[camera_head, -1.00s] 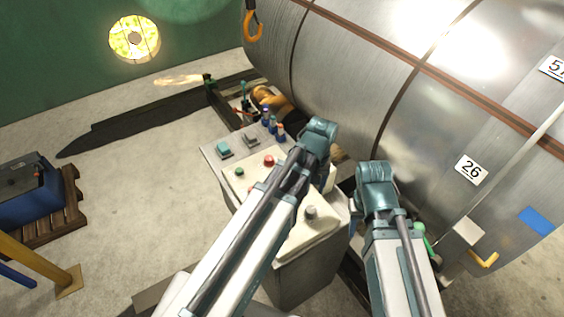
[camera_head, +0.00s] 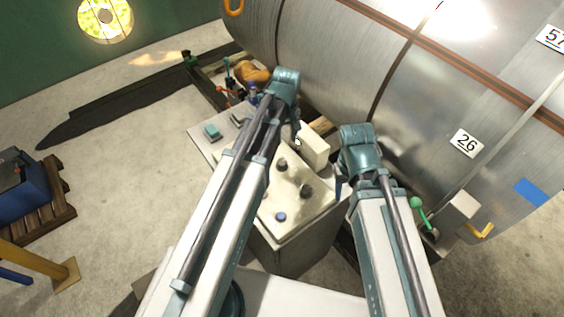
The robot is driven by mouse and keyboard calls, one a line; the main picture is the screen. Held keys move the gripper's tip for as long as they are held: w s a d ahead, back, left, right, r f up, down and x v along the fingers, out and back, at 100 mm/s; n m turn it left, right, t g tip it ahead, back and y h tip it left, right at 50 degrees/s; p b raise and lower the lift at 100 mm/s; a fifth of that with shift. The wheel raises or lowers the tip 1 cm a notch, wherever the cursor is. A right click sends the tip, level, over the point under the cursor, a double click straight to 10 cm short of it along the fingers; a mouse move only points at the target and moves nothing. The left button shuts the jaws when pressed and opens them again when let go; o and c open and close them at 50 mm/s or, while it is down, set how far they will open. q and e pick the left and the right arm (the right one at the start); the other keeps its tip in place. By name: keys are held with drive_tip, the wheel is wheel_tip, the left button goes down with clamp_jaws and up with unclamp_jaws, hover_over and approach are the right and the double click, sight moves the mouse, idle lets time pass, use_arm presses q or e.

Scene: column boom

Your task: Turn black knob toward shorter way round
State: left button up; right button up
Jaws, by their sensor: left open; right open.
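The control box has a cream sloping top panel (camera_head: 305,213) in the middle of the head view. Two dark knobs stand on it, an upper one (camera_head: 281,165) and a lower one (camera_head: 306,191); I cannot tell which is the black knob, or where either points. My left gripper (camera_head: 297,141) is open and hangs below its bent arm, above and right of the upper knob, apparently apart from it. My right gripper (camera_head: 339,189) is open, mostly hidden by its own arm, at the panel's right side. My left arm covers the panel's left part.
A blue button (camera_head: 281,216) sits near the panel's front edge. A teal switch (camera_head: 212,132) is at the box's back left. A large metal tank (camera_head: 350,75) stands close behind and right. A green-knobbed lever (camera_head: 416,203) is at right.

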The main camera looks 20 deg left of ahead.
sight(282, 162)
use_arm(q)
drive_tip(key=f+b, duration=0.5)
drive_tip(key=f, duration=0.1)
drive_tip(key=f+b, duration=0.5)
drive_tip(key=shift+s+a+f+b, duration=0.15)
drive_tip(key=shift+a+f+b, duration=0.05)
drive_tip(key=shift+f+b, duration=0.2)
drive_tip(key=shift+r, duration=0.1)
clamp_jaws()
